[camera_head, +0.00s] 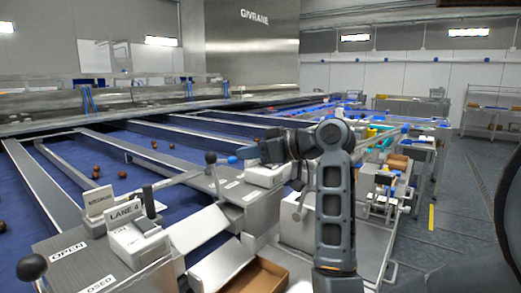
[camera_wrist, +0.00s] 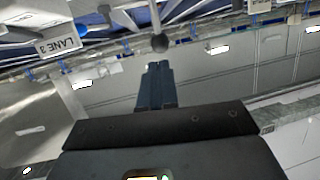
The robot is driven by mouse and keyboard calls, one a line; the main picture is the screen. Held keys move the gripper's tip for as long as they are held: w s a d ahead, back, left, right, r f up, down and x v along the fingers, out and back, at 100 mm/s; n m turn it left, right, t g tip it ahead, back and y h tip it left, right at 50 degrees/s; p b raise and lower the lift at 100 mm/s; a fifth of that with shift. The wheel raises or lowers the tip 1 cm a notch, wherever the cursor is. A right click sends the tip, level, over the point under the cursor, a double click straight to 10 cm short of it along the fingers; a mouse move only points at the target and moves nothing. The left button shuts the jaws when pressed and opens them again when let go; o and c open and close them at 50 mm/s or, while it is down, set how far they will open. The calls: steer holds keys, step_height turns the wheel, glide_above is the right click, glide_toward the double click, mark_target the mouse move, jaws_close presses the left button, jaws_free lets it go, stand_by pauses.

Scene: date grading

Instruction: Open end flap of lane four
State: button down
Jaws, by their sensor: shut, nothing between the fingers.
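The LANE 4 sign (camera_head: 125,212) stands on a white box at the lower left of the head view. In front of it, a lever with a black ball knob (camera_head: 32,267) rises beside an OPEN label (camera_head: 68,251) and a partly cut-off CLOSED label (camera_head: 100,284). Pale metal panels (camera_head: 198,228) lie right of the sign; I cannot tell which is the flap. My gripper (camera_head: 246,154) is shut and empty, well right of and beyond the lane 4 lever. In the wrist view its fingers (camera_wrist: 155,72) point at a dark ball knob (camera_wrist: 160,43), apart from it.
Another knobbed lever (camera_head: 211,158) with its own labels stands left of my gripper. A LANE 3 sign (camera_wrist: 60,45) shows in the wrist view. An open cardboard box (camera_head: 262,278) sits below the panels. Dates (camera_head: 95,172) lie on blue belts. Floor is clear at right.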

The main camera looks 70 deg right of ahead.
mark_target(211, 154)
steer(key=p+x, duration=0.1)
steer(key=x, duration=0.6)
steer(key=shift+d, duration=0.1)
steer(key=shift+w, duration=0.1)
steer(key=w, duration=0.2)
steer(key=w+d, duration=0.1)
steer(key=w, duration=0.1)
steer(key=shift+w+d+f, duration=0.1)
steer(key=shift+w+f, duration=0.1)
steer(key=shift+w+r, duration=0.1)
